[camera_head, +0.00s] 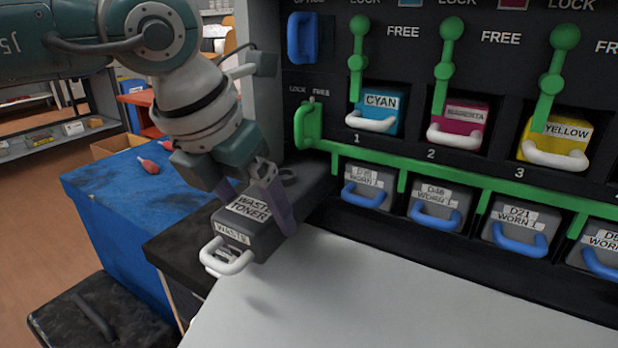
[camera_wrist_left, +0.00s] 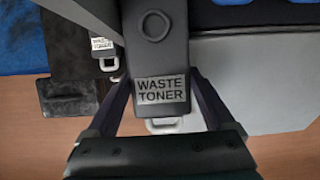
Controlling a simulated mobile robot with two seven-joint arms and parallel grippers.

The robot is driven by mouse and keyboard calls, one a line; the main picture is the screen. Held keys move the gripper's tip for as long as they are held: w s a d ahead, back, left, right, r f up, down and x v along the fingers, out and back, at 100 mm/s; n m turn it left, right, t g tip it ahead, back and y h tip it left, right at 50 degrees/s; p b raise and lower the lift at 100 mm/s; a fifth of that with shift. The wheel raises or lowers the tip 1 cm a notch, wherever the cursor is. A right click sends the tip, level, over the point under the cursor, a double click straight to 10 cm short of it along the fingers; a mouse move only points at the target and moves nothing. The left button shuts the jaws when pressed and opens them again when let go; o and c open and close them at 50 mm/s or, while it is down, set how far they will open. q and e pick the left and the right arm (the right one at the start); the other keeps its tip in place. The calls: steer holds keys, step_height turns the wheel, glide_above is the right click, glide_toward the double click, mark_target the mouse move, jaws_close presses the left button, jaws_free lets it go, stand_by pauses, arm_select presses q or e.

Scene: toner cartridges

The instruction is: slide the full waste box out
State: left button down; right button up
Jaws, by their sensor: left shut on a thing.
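The dark waste box (camera_head: 262,234), labelled WASTE TONER with a white handle at its front end, sticks out of the lower left of the machine. Its far end is hidden, so I cannot tell how much is still inside. My left gripper (camera_head: 254,198) is shut on the box from above, one finger along each side. In the left wrist view the box (camera_wrist_left: 152,58), with its round cap, lies between the fingers of my left gripper (camera_wrist_left: 162,105). My right gripper is not in view.
A second box (camera_wrist_left: 103,62) labelled WASTE TONER stands to the left in the wrist view. A pale worktop (camera_head: 330,300) lies in front of the machine. A green bar (camera_head: 440,172) crosses above the worn drawers. A blue cabinet (camera_head: 120,205) stands left.

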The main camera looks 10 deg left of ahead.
mark_target(234, 223)
arm_select(q)
steer(key=shift+s+a+r+p, duration=0.1)
steer(key=shift+s+a+p, duration=0.15)
steer(key=shift+s, duration=0.35)
steer(key=shift+s+a+r+p, duration=0.15)
steer(key=shift+s+p, duration=0.2)
steer(key=shift+s, duration=0.2)
steer(key=shift+s+a+p, duration=0.2)
steer(key=shift+s+p, duration=0.1)
steer(key=shift+s, duration=0.3)
steer(key=shift+s+a+p, duration=0.25)
steer(key=shift+s, duration=0.4)
steer(key=shift+s+a+p, duration=0.2)
steer(key=shift+s, duration=0.4)
steer(key=shift+s+a+r+p, duration=0.2)
steer(key=shift+s+r+p, duration=0.15)
steer(key=shift+s, duration=0.25)
steer(key=shift+s+a+r+p, duration=0.2)
steer(key=shift+s+p, duration=0.25)
steer(key=shift+s, duration=0.1)
steer(key=shift+s+a+r+p, duration=0.2)
steer(key=shift+s+a+p, duration=0.05)
steer(key=shift+s, duration=0.35)
steer(key=shift+s+a+r+p, duration=0.2)
steer(key=shift+s+p, duration=0.05)
steer(key=shift+s, duration=0.35)
